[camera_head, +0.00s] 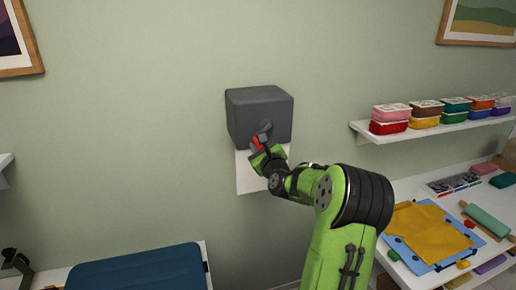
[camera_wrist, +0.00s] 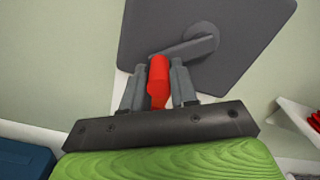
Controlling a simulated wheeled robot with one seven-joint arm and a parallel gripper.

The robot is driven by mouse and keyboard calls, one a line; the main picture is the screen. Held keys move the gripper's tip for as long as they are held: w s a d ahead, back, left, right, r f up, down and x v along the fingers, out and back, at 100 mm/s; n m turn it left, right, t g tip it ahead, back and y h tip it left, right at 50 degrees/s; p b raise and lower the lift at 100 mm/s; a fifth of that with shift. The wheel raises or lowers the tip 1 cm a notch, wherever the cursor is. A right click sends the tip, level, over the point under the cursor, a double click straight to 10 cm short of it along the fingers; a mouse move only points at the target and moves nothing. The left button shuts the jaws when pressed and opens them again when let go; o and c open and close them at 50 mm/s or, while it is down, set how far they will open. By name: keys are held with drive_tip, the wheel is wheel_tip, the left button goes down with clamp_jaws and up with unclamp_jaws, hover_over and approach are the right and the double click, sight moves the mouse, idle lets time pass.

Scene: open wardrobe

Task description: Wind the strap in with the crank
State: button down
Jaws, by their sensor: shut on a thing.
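A dark grey box (camera_head: 259,112) is mounted on the wall. A grey crank arm (camera_wrist: 188,49) runs from a round hub (camera_wrist: 202,38) on the box's front, in the wrist view, down and left to a red handle (camera_wrist: 158,75). My gripper (camera_wrist: 158,88) is shut on the red handle, one finger on each side. A white strap or panel (camera_head: 247,175) hangs below the box, partly covered by my arm.
A wall shelf (camera_head: 440,131) with several colored lidded containers is at right. Below it, a table (camera_head: 411,187) holds a blue board with yellow dough (camera_head: 427,229) and a rolling pin (camera_head: 487,221). A dark blue padded top (camera_head: 140,271) is at lower left. The wall left of the box is clear.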

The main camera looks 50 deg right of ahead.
drive_tip(key=s+d+r+n+b, duration=0.15)
drive_tip(key=d+n+b, duration=0.35)
drive_tip(key=n, duration=0.7)
drive_tip(key=s+d+n+b, duration=0.3)
drive_tip(key=n+b, duration=0.4)
drive_tip(key=n, duration=0.5)
drive_tip(key=w+a+r+n+b, duration=0.1)
drive_tip(key=r+n, duration=0.1)
drive_tip(key=n, duration=0.5)
drive_tip(key=a+r+n+b, duration=0.1)
drive_tip(key=a+r+n, duration=0.1)
drive_tip(key=n, duration=0.5)
drive_tip(key=w+a+r+n, duration=0.1)
drive_tip(key=r+n, duration=0.2)
drive_tip(key=n, duration=0.5)
drive_tip(key=shift+w+a+r+b, duration=0.3)
drive_tip(key=shift+r+b, duration=0.05)
drive_tip(key=shift+b, duration=0.05)
